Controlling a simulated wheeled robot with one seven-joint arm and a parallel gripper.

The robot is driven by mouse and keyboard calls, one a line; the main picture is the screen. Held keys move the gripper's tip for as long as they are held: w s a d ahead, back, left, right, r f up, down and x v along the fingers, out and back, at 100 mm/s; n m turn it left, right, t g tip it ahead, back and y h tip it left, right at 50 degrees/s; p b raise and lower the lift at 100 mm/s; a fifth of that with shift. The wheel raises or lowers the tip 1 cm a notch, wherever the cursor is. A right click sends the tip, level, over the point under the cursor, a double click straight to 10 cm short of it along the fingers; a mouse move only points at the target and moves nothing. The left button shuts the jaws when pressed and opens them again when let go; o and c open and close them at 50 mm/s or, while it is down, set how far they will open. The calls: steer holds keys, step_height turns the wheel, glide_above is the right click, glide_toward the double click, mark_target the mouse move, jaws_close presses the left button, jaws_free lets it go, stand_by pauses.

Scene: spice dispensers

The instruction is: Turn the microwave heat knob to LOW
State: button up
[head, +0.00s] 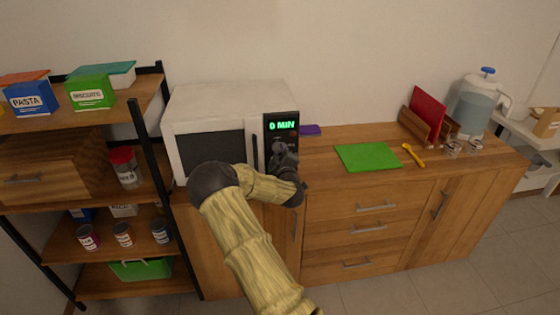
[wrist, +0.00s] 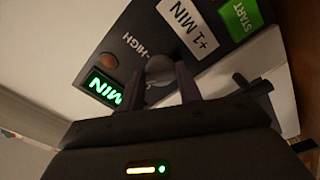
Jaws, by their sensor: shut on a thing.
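The white microwave (head: 225,97) stands on the wooden counter, its dark control panel (head: 268,133) on the right side of its front. The green display (head: 284,125) reads "0 MIN". In the wrist view the round grey heat knob (wrist: 160,66) sits beside the "HIGH" label (wrist: 132,43). My gripper (wrist: 162,85) is shut on the knob, one finger on each side. A LOW label is not visible. In the head view my gripper (head: 284,156) is in front of the panel and hides the knob.
A brown round part (wrist: 107,61) is near the display. A shelf (head: 140,98) stands left. A green cutting board (head: 368,157) lies right.

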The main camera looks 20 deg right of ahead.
steer(key=n+b, duration=0.3)
steer(key=n, duration=0.1)
steer(key=shift+a+f, duration=0.1)
steer(key=shift+n+b, duration=0.45)
steer(key=shift+n, duration=0.55)
steer(key=o, duration=1)
steer(key=shift+r, duration=0.2)
steer(key=b+v, duration=0.1)
steer(key=v, duration=1.6)
steer(key=shift+s+b, duration=0.2)
steer(key=shift+b, duration=0.2)
